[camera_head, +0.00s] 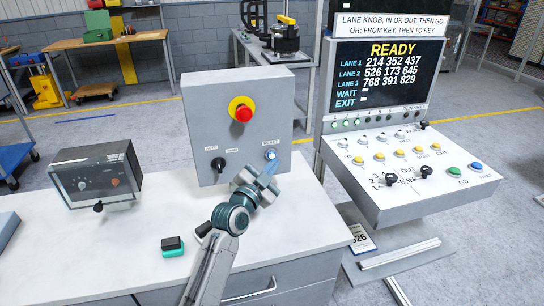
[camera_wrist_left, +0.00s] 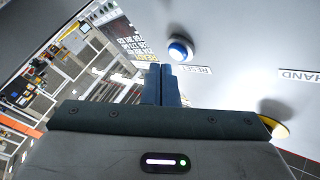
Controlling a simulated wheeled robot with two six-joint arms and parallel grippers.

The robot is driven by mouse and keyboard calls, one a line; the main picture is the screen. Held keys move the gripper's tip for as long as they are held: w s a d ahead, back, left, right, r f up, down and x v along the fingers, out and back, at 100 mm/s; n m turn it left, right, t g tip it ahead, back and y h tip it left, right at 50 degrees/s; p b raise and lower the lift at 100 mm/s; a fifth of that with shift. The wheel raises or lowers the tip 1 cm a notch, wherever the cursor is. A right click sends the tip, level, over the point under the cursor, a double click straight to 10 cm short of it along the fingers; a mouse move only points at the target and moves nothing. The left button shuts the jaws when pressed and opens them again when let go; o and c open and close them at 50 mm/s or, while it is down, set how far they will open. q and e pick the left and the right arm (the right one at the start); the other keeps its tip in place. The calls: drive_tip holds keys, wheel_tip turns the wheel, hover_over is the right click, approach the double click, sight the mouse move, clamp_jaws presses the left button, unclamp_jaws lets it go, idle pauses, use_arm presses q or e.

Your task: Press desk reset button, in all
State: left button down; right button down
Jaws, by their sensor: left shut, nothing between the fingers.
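The blue reset button (camera_head: 271,154) is at the lower right of the grey control box (camera_head: 200,105) on the desk, under a RESET label. In the left wrist view the button (camera_wrist_left: 180,50) has a white-silver collar and stands close beyond my fingertips. My left gripper (camera_head: 269,170) is shut and empty, its blue-grey fingers just below the button. In the wrist view the shut fingertips (camera_wrist_left: 160,70) lie slightly left of the button; I cannot tell whether they touch it. My right gripper is not in view.
A red emergency stop (camera_head: 243,112) on a yellow ring and a black selector knob (camera_head: 218,164) share the box. A grey meter box (camera_head: 98,175) and a small black-and-green block (camera_head: 173,246) are on the desk. A console (camera_head: 410,185) with a READY screen (camera_head: 385,75) stands right.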

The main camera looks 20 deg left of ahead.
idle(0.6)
use_arm(q)
drive_tip(key=shift+w+a+b, duration=0.25)
drive_tip(key=shift+w+b, duration=0.05)
drive_tip(key=shift+w, duration=0.05)
drive_tip(key=shift+w+a+b, duration=0.25)
drive_tip(key=shift+w+b, duration=0.05)
drive_tip(key=shift+w, duration=0.05)
idle(0.7)
idle(0.3)
drive_tip(key=shift+s+d, duration=0.5)
drive_tip(key=shift+s, duration=0.2)
drive_tip(key=s+d, duration=0.2)
drive_tip(key=s, duration=0.2)
drive_tip(key=shift+s+d, duration=0.1)
drive_tip(key=shift+d, duration=0.3)
